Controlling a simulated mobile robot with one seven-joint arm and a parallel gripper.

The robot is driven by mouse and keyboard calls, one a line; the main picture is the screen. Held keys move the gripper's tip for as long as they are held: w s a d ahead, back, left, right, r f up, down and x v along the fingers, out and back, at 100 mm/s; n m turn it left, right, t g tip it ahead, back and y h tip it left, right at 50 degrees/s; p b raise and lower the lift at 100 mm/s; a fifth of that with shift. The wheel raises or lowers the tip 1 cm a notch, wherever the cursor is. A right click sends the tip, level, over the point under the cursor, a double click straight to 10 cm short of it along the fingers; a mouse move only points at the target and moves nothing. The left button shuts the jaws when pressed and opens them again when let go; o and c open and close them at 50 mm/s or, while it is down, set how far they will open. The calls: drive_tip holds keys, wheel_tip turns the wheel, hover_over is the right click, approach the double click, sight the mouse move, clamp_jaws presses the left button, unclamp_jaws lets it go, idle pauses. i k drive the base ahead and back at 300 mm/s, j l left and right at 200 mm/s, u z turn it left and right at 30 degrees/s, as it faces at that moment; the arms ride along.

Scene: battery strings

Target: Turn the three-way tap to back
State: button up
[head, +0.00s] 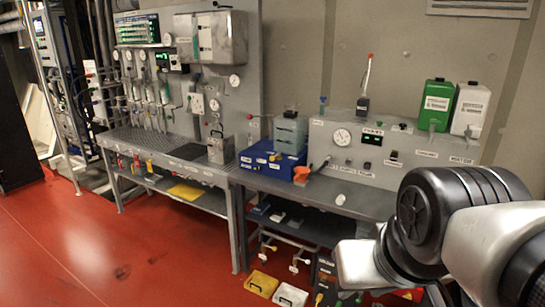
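I cannot tell for certain which fitting is the three-way tap. Several small coloured fittings show: an orange piece (301,174) beside the blue box, a red-knobbed fitting (252,118) on the back panel, a blue-green fitting (322,104) on top of the grey instrument box, and pale and yellow handles (266,247) below the right bench. They are too small to read which way any points. My arm (420,215) crosses the lower right and hides part of the right bench. No gripper fingers show.
A grey bench (150,144) runs along the wall, with a gauge panel (215,85) behind it. The blue box (262,160) and the grey instrument box (345,160) stand on the right bench. Yellow and white trays (262,284) lie below. The red floor (110,250) in front is clear.

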sight(271, 158)
drive_tip(key=i+j, duration=0.1)
drive_tip(key=j, duration=0.55)
drive_tip(key=i+j+u, duration=0.25)
drive_tip(key=j, duration=0.25)
drive_tip(key=i+j+u, duration=0.3)
drive_tip(key=j, duration=0.15)
drive_tip(key=i+j+z, duration=0.1)
drive_tip(key=i, duration=0.3)
drive_tip(key=i+j+z, duration=0.15)
drive_tip(key=i, duration=0.3)
drive_tip(key=i+j+z, duration=0.1)
drive_tip(key=i+j, duration=0.25)
drive_tip(key=i+l+z, duration=0.15)
drive_tip(key=i+z, duration=0.15)
drive_tip(key=z, duration=0.2)
drive_tip(key=i+z, duration=0.65)
drive_tip(key=z, duration=0.3)
drive_tip(key=i+z, duration=0.3)
drive_tip(key=i+j, duration=0.05)
